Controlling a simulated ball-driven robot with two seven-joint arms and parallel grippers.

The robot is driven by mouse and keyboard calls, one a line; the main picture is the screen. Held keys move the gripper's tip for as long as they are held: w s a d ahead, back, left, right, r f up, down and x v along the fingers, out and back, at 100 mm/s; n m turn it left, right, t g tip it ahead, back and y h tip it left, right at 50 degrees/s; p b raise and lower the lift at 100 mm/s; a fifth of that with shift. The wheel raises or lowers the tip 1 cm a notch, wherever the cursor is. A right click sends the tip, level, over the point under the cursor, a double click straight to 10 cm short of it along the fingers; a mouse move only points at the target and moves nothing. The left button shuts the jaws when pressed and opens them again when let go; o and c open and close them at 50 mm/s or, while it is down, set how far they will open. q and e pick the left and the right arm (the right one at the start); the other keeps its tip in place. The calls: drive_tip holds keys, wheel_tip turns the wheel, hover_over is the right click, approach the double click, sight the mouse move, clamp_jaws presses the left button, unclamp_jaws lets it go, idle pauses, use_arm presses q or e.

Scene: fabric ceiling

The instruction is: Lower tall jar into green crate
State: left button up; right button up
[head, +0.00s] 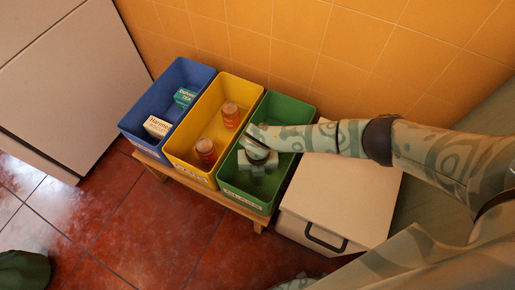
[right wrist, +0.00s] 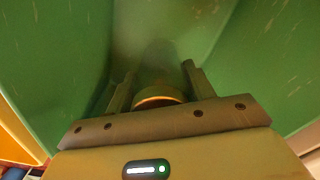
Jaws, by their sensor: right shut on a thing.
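The green crate (head: 233,194) is the rightmost of three crates on a low wooden stand. My right gripper (head: 258,166) reaches down inside it from the right. In the right wrist view the gripper (right wrist: 157,88) is shut on the tall jar (right wrist: 160,98), and only a yellowish curved edge of the jar shows clearly between the fingers. The jar's lower part is dim, and I cannot tell whether it touches the crate floor. Green crate walls (right wrist: 50,60) surround the fingers. My left gripper is not in view.
The yellow crate (head: 187,167) beside it holds two orange-brown jars (head: 231,115). The blue crate (head: 140,112) holds small boxes (head: 157,127). A white lidded bin (head: 340,200) stands close on the right. Tiled wall is behind; red floor (head: 110,220) is open in front.

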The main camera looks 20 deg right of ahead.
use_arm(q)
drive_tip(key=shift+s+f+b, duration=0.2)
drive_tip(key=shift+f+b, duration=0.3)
use_arm(e)
drive_tip(key=shift+f, duration=1)
drive_tip(key=o, duration=1.1)
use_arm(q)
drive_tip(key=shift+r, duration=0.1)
use_arm(e)
drive_tip(key=shift+o, duration=0.2)
drive_tip(key=shift+r, duration=0.1)
wheel_tip(320, 180, up, 16)
drive_tip(key=p, duration=1)
drive_tip(key=shift+r, duration=0.15)
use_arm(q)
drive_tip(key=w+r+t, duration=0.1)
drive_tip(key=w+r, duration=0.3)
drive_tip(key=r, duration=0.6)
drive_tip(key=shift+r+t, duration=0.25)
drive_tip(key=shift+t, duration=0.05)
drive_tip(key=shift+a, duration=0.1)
use_arm(e)
drive_tip(key=shift+a, duration=0.1)
